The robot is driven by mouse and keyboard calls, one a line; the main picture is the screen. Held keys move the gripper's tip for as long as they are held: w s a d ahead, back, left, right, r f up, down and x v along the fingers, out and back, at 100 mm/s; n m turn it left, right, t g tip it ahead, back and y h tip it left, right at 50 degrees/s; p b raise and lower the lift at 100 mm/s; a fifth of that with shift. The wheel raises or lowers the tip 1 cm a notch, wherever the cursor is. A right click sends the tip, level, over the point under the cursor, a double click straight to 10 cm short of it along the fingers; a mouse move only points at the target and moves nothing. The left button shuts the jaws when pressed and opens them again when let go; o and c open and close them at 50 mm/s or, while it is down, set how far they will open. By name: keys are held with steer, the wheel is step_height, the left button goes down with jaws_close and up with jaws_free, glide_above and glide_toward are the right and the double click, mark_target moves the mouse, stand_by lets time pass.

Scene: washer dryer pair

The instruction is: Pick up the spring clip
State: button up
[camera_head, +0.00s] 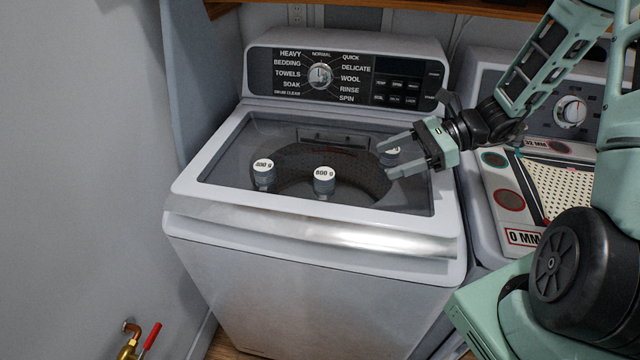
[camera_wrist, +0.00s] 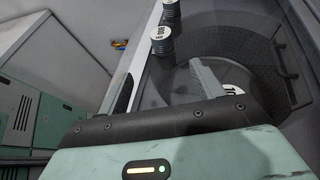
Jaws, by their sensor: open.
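Nothing is seen held.
The washer's control panel (camera_head: 345,78) rises behind. A board with a perforated panel (camera_head: 565,185) and "0 MM" label lies on the dryer at right, partly hidden by my arm.

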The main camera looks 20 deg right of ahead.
steer(key=p, duration=0.2)
glide_toward(317, 182)
steer(key=w+a+f, duration=0.2)
steer(key=a+f, duration=0.1)
steer(key=shift+a+f, duration=0.15)
steer(key=shift+a, duration=0.2)
steer(key=shift+w+p+x, duration=0.2)
steer(key=shift+p+x, duration=0.2)
steer(key=shift+x, duration=0.95)
steer(key=shift+w+p+x, duration=0.15)
steer(key=shift+p+x, duration=0.25)
steer(key=shift+x, duration=0.95)
steer(key=c, duration=1.2)
steer(key=shift+o, duration=0.2)
